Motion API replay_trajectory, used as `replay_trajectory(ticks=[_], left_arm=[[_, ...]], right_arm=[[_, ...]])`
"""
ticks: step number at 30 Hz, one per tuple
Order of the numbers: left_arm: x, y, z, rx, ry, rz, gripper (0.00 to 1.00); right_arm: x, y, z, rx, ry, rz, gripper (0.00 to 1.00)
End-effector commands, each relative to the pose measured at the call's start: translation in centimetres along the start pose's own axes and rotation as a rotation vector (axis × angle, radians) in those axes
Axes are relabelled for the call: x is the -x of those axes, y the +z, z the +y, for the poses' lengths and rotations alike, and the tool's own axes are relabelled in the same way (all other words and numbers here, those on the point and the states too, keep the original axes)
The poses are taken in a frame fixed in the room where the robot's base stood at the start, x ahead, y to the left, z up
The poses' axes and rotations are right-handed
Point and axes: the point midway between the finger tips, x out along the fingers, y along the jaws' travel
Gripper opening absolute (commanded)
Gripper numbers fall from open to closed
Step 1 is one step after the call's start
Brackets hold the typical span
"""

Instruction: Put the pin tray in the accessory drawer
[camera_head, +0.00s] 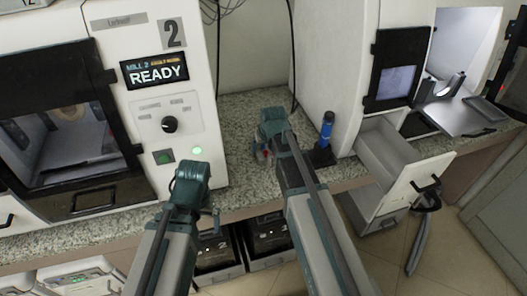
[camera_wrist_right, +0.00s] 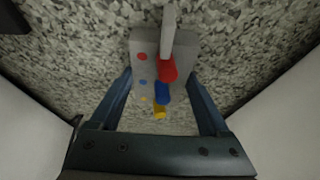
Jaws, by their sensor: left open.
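The pin tray (camera_wrist_right: 143,72) is a grey block on the speckled counter in the right wrist view, with red, blue and yellow pins and matching coloured dots. In the head view my right gripper (camera_head: 272,122) hides most of it. My right gripper (camera_wrist_right: 162,80) is over the tray with a finger along each side; whether the fingers press on it cannot be told. The pulled-out white drawer (camera_head: 410,187), likely the accessory drawer, is open at the right, with a black handle. My left gripper (camera_head: 191,180) is open, in front of the machine marked 2, away from the tray.
A blue bottle-like item (camera_head: 327,128) on a black base stands on the counter (camera_head: 240,180) between my right gripper and the drawer. The mill (camera_head: 155,75) reads READY. An open-doored machine (camera_head: 458,70) is at right. Black bins (camera_head: 268,238) sit below the counter.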

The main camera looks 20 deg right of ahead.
Motion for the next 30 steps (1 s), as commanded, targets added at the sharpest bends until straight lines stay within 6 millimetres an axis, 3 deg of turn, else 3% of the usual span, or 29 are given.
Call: replay_trajectory(ticks=[1, 5, 17, 30], left_arm=[[0.0, 0.0, 0.0, 0.0, 0.0, 0.0, 1.0], [0.0, 0.0, 0.0, 0.0, 0.0, 0.0, 1.0], [0.2, 0.0, 0.0, 0.0, 0.0, 0.0, 1.0], [2.5, 0.1, -0.2, 0.0, 0.0, 0.0, 1.0]], right_arm=[[0.0, 0.0, 0.0, 0.0, 0.0, 0.0, 0.41], [0.0, 0.0, 0.0, 0.0, 0.0, 0.0, 0.17], [0.2, -0.1, 0.0, 0.0, 0.0, 0.0, 0.17], [2.3, -1.0, -0.1, 0.0, 0.0, 0.0, 0.17]])
